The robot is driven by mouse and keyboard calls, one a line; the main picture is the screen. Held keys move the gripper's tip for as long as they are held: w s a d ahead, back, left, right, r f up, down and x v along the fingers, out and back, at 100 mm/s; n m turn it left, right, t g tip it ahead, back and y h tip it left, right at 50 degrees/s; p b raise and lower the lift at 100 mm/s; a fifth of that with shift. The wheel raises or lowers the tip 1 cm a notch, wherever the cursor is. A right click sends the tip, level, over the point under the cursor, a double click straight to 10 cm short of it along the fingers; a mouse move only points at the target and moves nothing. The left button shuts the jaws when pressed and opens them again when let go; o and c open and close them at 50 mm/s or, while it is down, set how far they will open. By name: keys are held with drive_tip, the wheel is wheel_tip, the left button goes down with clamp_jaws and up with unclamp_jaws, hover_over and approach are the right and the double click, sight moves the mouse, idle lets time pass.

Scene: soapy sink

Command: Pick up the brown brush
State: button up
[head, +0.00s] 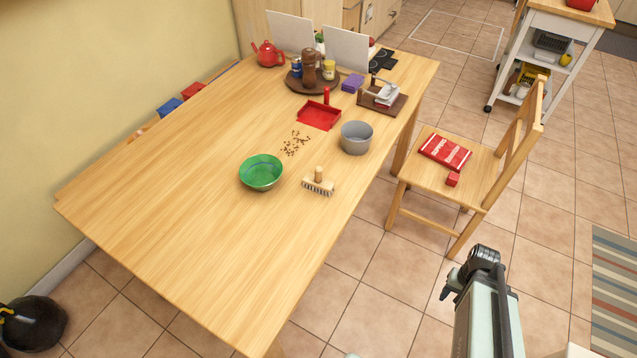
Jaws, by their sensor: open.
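The brown brush (318,184) stands on the wooden table near its right edge, with its pale bristles down and its short wooden handle pointing up. It is just right of a green bowl (261,171) and apart from it. My gripper (474,270) is the dark end of my arm at the lower right. It is over the floor, off the table and well to the right of the brush. It is open, and nothing shows in it. Its fingertips are hard to make out.
A grey pot (356,138), scattered brown crumbs (295,143) and a red dustpan (319,114) lie behind the brush. A chair (446,176) with a red-and-white cloth (445,152) stands right of the table (190,230). The table's near part is clear.

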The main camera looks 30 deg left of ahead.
drive_tip(key=w+a+r+n+t, duration=0.2)
drive_tip(key=w+a+r, duration=0.5)
drive_tip(key=w+r, duration=0.25)
drive_tip(key=n+y, duration=0.2)
drive_tip(key=n, duration=1)
approach(319, 168)
drive_tip(key=shift+w+a+f, duration=0.1)
drive_tip(key=shift+a+f, duration=0.25)
drive_tip(key=shift+f, duration=1.65)
drive_tip(key=shift+s+a+f, duration=0.1)
drive_tip(key=shift+a+f, duration=0.25)
drive_tip(key=shift+f, duration=1.65)
drive_tip(key=shift+w+a+f, duration=0.1)
drive_tip(key=shift+a+f, duration=0.2)
drive_tip(key=shift+f, duration=1.7)
clamp_jaws()
